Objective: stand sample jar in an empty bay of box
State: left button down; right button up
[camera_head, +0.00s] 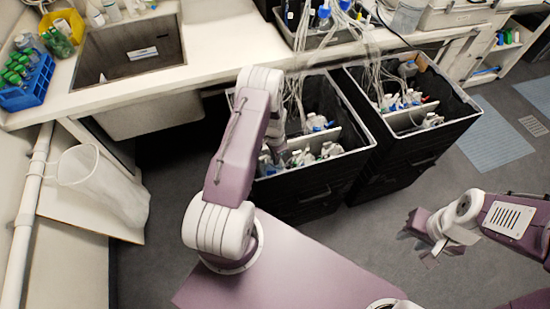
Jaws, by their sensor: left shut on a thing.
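The box is an open black bin (367,139) with a white divider (314,142), standing on the floor by the bench. Sample jars and bottles with white, blue and green parts (331,149) stand in its near part. My left arm reaches over this box from the near left. Its wrist (279,128) points down into the left side of the box. The left gripper is shut on a sample jar, but its fingertips and the jar are mostly hidden behind the arm. My right gripper (421,243) is open and empty over the floor at the right, apart from the boxes.
A second black bin (462,97) with tubing and bottles stands right beside the box. Tubes hang from the bench (215,52) into both. A blue rack (35,85) and a sink (130,70) are at left. Floor is clear at right.

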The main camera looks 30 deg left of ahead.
pick_arm(q)
jog(key=shift+f+b, duration=1.5)
jog(key=shift+f, duration=0.35)
jog(key=shift+s+d+f, duration=0.1)
jog(key=shift+f, duration=0.1)
jog(key=shift+f, duration=0.1)
jog(key=c, duration=1.4)
grip_release()
notch_tip(320, 180, up, 9)
jog(key=p, duration=0.6)
jog(key=shift+p, duration=0.35)
